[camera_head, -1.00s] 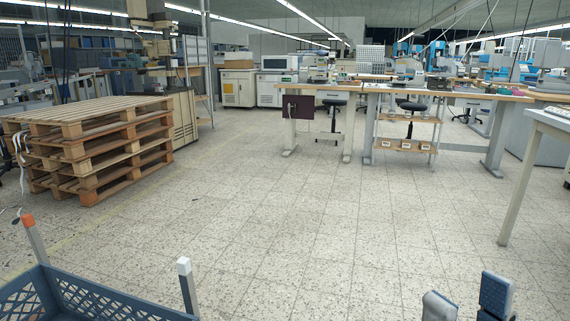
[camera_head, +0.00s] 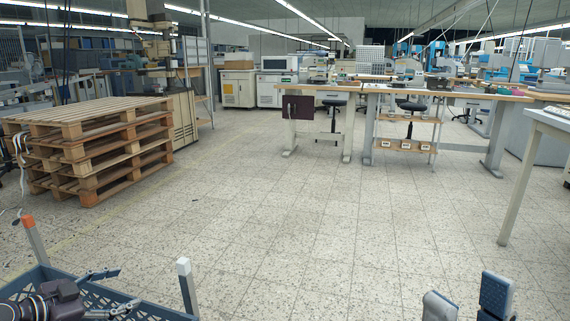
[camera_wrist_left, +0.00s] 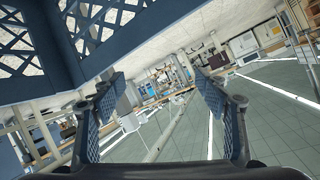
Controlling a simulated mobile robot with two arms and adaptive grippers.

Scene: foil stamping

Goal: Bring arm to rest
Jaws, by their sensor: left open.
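My left gripper (camera_head: 112,290) is at the lower left of the head view, over the blue crate. Its two fingers are spread apart, with nothing between them. In the left wrist view its open fingers (camera_wrist_left: 162,92) frame only the distant room, seen tilted. My right gripper (camera_head: 468,301) shows at the bottom right of the head view as two grey finger pads, apart and pointing up, with nothing visible between them. The rest of my right arm is out of view.
The blue crate (camera_head: 158,311) lies in front at the lower left; its lattice wall also fills the upper left of the left wrist view (camera_wrist_left: 78,62). Stacked wooden pallets (camera_head: 90,150) stand at left, workbenches (camera_head: 440,92) farther back. The tiled floor between is clear.

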